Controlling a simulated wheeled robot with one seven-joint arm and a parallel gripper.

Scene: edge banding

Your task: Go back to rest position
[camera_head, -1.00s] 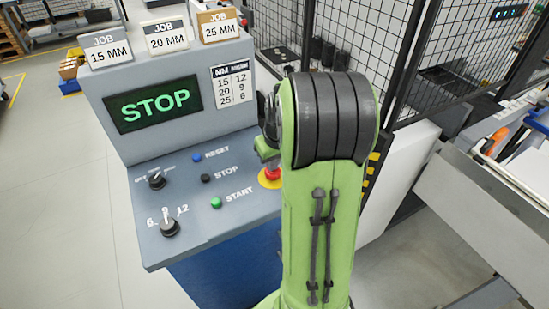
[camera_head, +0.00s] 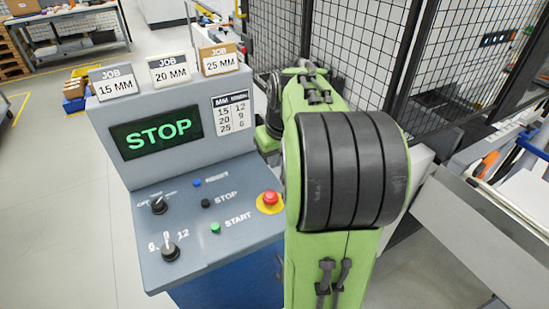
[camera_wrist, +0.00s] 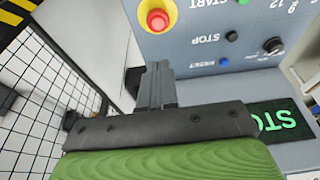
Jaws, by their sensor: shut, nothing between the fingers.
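My gripper (camera_wrist: 155,84) shows in the wrist view with its fingers together and nothing between them. It is over the right part of the control panel, near the red emergency stop button (camera_wrist: 157,16), apart from it as far as I can tell. In the head view my green arm hides the gripper. The control panel (camera_head: 225,185) is grey with a display (camera_head: 157,132) reading STOP in green. The emergency stop button (camera_head: 270,198) on its yellow base is in plain sight there.
Job cards for 15 MM (camera_head: 115,84), 20 MM (camera_head: 170,68) and 25 MM (camera_head: 219,60) stand on top of the console. A black mesh fence (camera_head: 385,60) rises behind my arm. A metal machine table (camera_head: 490,235) is at right. Open floor (camera_head: 50,190) lies at left.

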